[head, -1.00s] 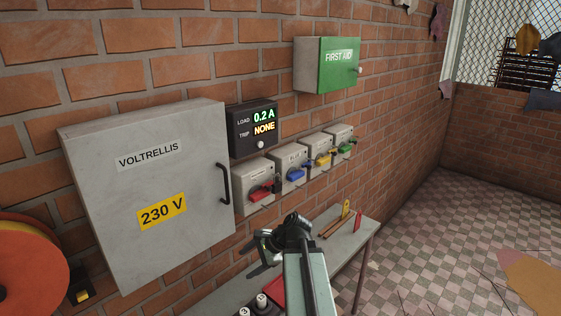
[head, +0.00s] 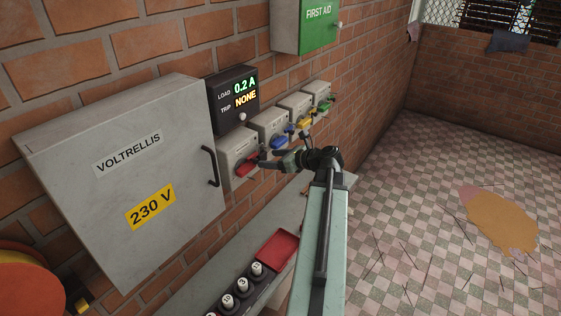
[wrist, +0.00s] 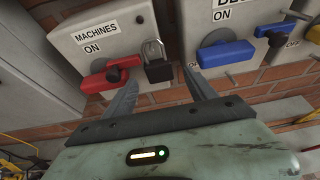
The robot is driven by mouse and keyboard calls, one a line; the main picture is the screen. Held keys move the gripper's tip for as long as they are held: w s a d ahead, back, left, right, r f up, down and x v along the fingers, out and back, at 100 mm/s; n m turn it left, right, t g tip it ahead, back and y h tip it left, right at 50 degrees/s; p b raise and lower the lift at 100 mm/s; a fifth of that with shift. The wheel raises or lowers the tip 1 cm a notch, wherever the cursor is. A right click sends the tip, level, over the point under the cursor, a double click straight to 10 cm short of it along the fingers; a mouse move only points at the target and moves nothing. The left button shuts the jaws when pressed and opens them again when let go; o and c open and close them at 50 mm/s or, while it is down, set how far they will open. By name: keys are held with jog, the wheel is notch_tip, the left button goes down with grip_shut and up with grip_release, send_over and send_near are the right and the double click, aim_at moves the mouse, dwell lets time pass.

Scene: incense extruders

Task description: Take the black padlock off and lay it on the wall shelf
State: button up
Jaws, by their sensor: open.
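The black padlock (wrist: 158,68) hangs by its steel shackle at the right side of the MACHINES switch (wrist: 107,35), beside its red handle (wrist: 110,77). In the head view it is small and hard to make out next to the red handle (head: 249,170). My gripper (wrist: 160,83) is open and empty, its two fingers spread just below and either side of the padlock in the wrist view. In the head view my gripper (head: 271,160) reaches in front of the red switch. The wall shelf (head: 243,230) runs below the switches, partly hidden by my arm.
On the shelf are a red tray (head: 277,249) and several numbered round pieces in a dark holder (head: 262,287). The blue-handled switch (head: 272,127) is close on the right of the MACHINES switch. The grey cabinet (head: 120,180) with its black handle stands left. Some shelf surface is bare.

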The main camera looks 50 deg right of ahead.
jog(key=shift+b+x, duration=0.3)
jog(key=shift+x, duration=1.05)
grip_shut()
jog(key=shift+r+p, duration=0.25)
jog(key=shift+p, duration=0.05)
jog(key=shift+s, duration=0.2)
jog(key=shift+s+d+r, duration=0.1)
jog(key=shift+s+d, duration=0.05)
jog(key=shift+s, duration=1.25)
jog(key=shift+s+d+r, duration=0.1)
jog(key=shift+s, duration=1.35)
